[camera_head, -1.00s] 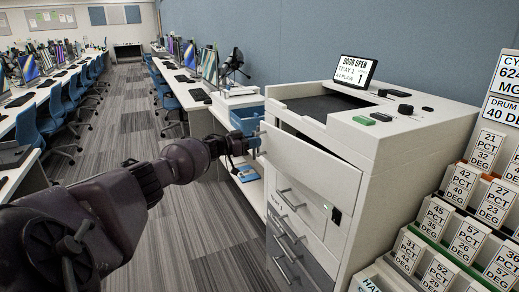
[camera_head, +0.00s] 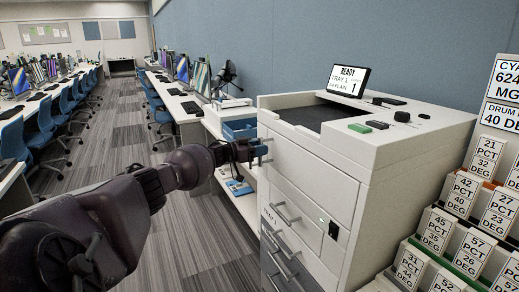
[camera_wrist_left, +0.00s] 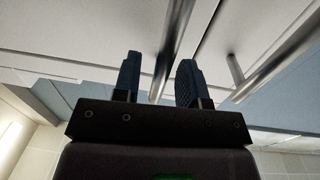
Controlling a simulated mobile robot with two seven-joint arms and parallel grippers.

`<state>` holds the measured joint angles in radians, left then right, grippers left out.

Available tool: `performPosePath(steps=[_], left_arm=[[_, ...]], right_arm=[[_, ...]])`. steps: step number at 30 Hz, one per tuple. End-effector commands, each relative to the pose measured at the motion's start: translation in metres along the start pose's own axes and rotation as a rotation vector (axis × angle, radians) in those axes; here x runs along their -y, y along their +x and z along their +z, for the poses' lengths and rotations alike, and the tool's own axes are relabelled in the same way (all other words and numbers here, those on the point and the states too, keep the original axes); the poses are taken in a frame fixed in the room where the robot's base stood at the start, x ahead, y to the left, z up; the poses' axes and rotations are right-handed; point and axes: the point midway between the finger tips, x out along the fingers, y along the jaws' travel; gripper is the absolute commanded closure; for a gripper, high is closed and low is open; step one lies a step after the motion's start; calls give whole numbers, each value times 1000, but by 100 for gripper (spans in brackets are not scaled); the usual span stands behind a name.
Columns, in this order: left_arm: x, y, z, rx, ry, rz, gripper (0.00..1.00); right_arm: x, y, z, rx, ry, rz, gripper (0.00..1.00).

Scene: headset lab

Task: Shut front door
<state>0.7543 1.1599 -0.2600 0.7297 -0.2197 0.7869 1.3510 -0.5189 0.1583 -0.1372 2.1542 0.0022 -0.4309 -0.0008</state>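The white printer (camera_head: 385,165) stands in the middle right of the head view. Its front door (camera_head: 308,183) is the upper front panel, and it now sits flush with the body. The small display (camera_head: 347,81) on top reads READY. My left gripper (camera_head: 261,150) is at the door's left end, by its handle. In the left wrist view, the fingers (camera_wrist_left: 158,80) stand apart, with a metal handle bar (camera_wrist_left: 164,68) showing between them and a gap beside it. Whether a finger touches the bar is unclear. My right gripper is not in view.
Drawers with bar handles (camera_head: 281,213) lie below the door. A stepped rack of labelled cards (camera_head: 470,225) stands close at the right. A blue bin (camera_head: 239,129) and desks with monitors are behind my left arm. The carpet aisle (camera_head: 130,125) is open at the left.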

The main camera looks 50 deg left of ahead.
Motion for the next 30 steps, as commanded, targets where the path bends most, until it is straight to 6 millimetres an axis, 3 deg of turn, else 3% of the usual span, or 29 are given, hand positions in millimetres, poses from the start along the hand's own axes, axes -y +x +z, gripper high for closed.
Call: performPosePath(steps=[8, 21, 30], left_arm=[[0, -8, -2, -1, 0, 0, 61], [0, -71, -4, -2, 0, -1, 61], [0, -103, -1, -1, 0, 0, 61]], right_arm=[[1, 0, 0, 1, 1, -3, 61], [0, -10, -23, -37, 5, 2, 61], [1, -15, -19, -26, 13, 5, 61]])
